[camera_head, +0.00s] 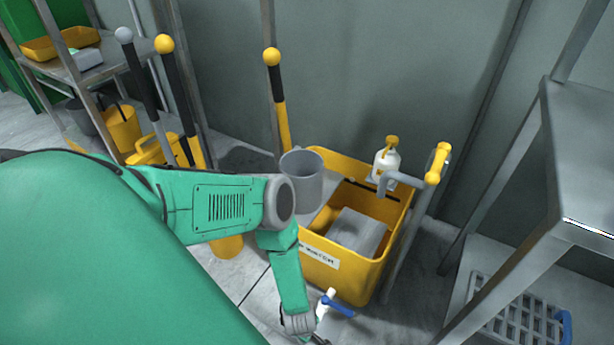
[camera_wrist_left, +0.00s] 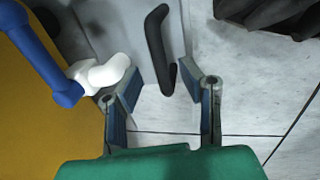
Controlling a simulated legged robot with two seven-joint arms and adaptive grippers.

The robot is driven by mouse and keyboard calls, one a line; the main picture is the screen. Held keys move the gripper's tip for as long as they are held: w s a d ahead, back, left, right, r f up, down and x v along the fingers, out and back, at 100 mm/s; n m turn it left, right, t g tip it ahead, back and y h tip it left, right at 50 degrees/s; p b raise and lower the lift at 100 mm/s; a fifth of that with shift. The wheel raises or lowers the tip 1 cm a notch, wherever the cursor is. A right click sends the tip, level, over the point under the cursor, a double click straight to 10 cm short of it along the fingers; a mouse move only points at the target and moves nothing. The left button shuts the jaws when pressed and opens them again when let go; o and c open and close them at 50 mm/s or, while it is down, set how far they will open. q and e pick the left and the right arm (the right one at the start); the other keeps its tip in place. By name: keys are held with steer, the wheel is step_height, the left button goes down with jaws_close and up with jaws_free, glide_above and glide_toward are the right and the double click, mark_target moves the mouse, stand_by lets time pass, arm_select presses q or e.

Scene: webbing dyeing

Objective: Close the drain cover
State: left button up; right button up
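A white drain valve (camera_head: 325,300) with a blue handle (camera_head: 338,304) sits low on the front of a yellow tub (camera_head: 352,283). In the left wrist view, the white spout (camera_wrist_left: 103,72) and blue handle (camera_wrist_left: 42,55) are left of the fingers, against the yellow tub wall (camera_wrist_left: 35,120). No separate drain cover can be identified. My right gripper is out of view.
A black bent bar (camera_wrist_left: 157,50) lies ahead of the fingers. A metal shelf (camera_head: 575,150) stands right; yellow-topped poles (camera_head: 272,58) stand behind.

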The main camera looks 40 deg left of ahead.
arm_select(q)
step_height(320, 180, up, 9)
steer(key=s, duration=0.1)
steer(key=shift+s+d+r, duration=0.15)
steer(key=shift+s+d, duration=0.15)
steer(key=shift+s, duration=0.1)
stand_by(0.3)
steer(key=s+d+r+m+h, duration=0.1)
steer(key=d+r+m, duration=0.3)
steer(key=r+m, duration=0.25)
steer(key=s+a+r+m+g, duration=0.1)
steer(key=s+a+r+m, duration=0.25)
steer(key=r+m, duration=0.45)
steer(key=s+a+r+m+g, duration=0.1)
steer(key=s+a+r+m, duration=0.25)
steer(key=r+m, duration=0.45)
step_height(320, 180, up, 16)
steer(key=n+p, duration=0.1)
steer(key=p, duration=1.5)
steer(key=shift+s+d+f+y, duration=0.2)
steer(key=shift+d+f+y, duration=0.1)
steer(key=shift+d, duration=0.15)
steer(key=shift+w, duration=0.1)
